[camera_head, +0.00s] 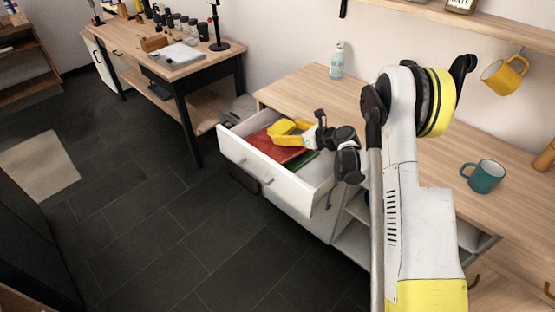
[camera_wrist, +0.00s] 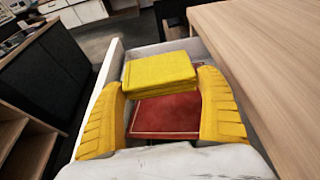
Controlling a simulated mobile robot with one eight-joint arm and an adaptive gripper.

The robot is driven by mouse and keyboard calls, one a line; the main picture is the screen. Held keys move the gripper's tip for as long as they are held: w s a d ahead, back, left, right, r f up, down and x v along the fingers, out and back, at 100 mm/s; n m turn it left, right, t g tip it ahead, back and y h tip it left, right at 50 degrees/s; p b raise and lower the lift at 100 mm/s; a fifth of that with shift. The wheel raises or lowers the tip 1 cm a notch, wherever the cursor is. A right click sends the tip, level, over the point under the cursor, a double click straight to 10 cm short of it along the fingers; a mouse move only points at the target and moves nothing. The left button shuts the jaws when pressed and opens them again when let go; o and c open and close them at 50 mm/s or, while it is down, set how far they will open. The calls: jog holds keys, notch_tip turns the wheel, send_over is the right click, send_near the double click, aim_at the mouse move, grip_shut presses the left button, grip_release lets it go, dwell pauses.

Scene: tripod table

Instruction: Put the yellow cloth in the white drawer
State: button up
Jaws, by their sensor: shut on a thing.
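The white drawer (camera_head: 262,178) is pulled open from the wooden-topped cabinet, and it also shows in the wrist view (camera_wrist: 104,72). The folded yellow cloth (camera_wrist: 160,70) is between the two yellow fingers of my gripper (camera_wrist: 162,86). The gripper is shut on it. In the head view the cloth (camera_head: 281,127) and my gripper (camera_head: 292,136) are over the drawer's opening. A flat red item (camera_wrist: 166,115) lies in the drawer beneath the cloth. I cannot tell whether the cloth touches it.
A green item (camera_head: 301,164) lies beside the red one in the drawer. The cabinet top (camera_head: 315,88) holds a clear bottle (camera_head: 337,60) and a teal mug (camera_head: 484,176). A yellow mug (camera_head: 503,74) hangs on the wall. A cluttered workbench (camera_head: 130,35) stands left; the dark floor between is open.

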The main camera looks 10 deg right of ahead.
aim_at(286, 155)
notch_tip(286, 155, down, 10)
jog(key=b, duration=0.4)
jog(key=shift+w+a+f, duration=0.1)
jog(key=shift+f, duration=0.15)
jog(key=shift+r, duration=0.1)
jog(key=o, duration=0.9)
jog(key=shift+c, duration=0.2)
